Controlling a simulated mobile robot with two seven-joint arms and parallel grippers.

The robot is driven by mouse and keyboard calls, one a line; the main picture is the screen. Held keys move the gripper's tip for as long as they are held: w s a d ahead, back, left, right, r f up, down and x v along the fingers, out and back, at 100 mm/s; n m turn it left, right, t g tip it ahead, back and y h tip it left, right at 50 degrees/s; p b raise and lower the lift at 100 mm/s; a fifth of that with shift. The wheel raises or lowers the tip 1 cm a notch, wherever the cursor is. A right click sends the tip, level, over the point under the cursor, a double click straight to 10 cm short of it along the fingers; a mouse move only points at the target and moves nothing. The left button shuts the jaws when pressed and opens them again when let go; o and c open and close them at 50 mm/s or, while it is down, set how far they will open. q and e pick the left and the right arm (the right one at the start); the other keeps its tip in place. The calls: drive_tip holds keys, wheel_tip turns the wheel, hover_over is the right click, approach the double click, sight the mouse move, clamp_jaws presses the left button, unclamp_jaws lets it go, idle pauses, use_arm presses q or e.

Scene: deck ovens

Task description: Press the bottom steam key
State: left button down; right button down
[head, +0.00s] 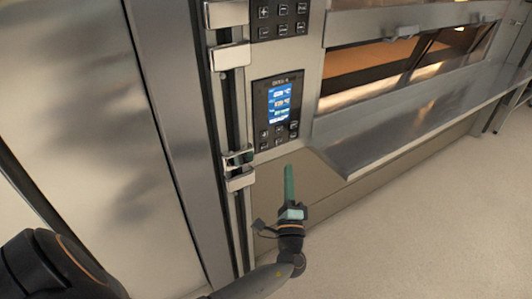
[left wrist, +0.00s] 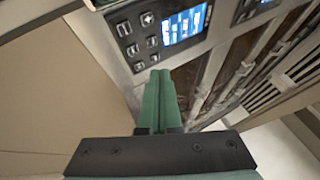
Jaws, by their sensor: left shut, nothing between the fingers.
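The lower oven control panel (head: 261,101) is dark, with a lit blue display and two rows of small keys beneath it. The key icons are too small to tell which one is the steam key. The left wrist view shows a panel's display (left wrist: 185,27) and its keys (left wrist: 138,42) close up, just beyond the fingertips. My left gripper (head: 289,168) has green fingers, shut and empty. In the head view its tips are just below the lower panel. In the left wrist view its fingers (left wrist: 160,75) point toward the keys, apparently apart from them. My right gripper is not in view.
A second key panel (head: 281,17) is above. Metal latches and handles (head: 240,180) stick out left of the panels. A steel ledge (head: 400,128) juts out at the right under the oven window. The floor (head: 430,220) at the right is clear.

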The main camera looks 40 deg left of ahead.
sight(264, 147)
use_arm(q)
drive_tip(key=shift+a, duration=0.1)
drive_tip(key=w+a+b, duration=0.1)
drive_tip(key=w+a, duration=0.2)
drive_tip(key=a, duration=0.5)
drive_tip(key=shift+w, duration=0.15)
idle(2.1)
drive_tip(key=shift+w+a+f+b, duration=0.15)
drive_tip(key=shift+a+b, duration=0.2)
drive_tip(key=shift+b, duration=0.2)
